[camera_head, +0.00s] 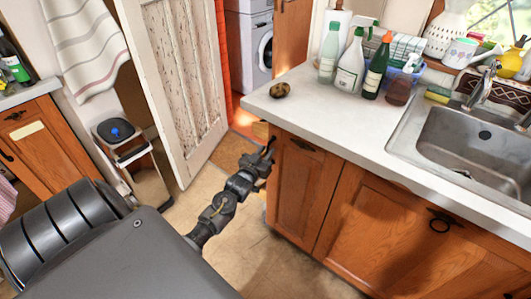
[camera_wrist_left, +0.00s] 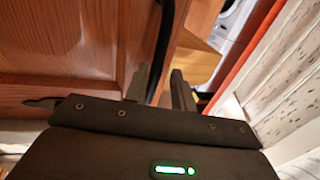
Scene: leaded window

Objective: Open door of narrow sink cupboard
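The narrow sink cupboard's door (camera_head: 300,190) is an orange-brown wood panel at the left end of the sink counter, with a small dark handle (camera_head: 302,145) near its top. In the left wrist view its panel (camera_wrist_left: 60,45) fills the left side. My left gripper (camera_head: 265,156) is at the door's left edge, below the worktop. In the left wrist view my gripper's fingers (camera_wrist_left: 160,88) are apart. A dark upright strip (camera_wrist_left: 163,40) runs down between them; I cannot tell whether it is a gap or a bar, or whether they touch it. My right gripper is not in view.
A wider cupboard door with a ring handle (camera_head: 440,225) adjoins on the right. Above are the white worktop (camera_head: 330,118), several bottles and the sink (camera_head: 470,145). A white door (camera_head: 180,85) and a small bin (camera_head: 120,140) stand left. Floor shows before the cupboards.

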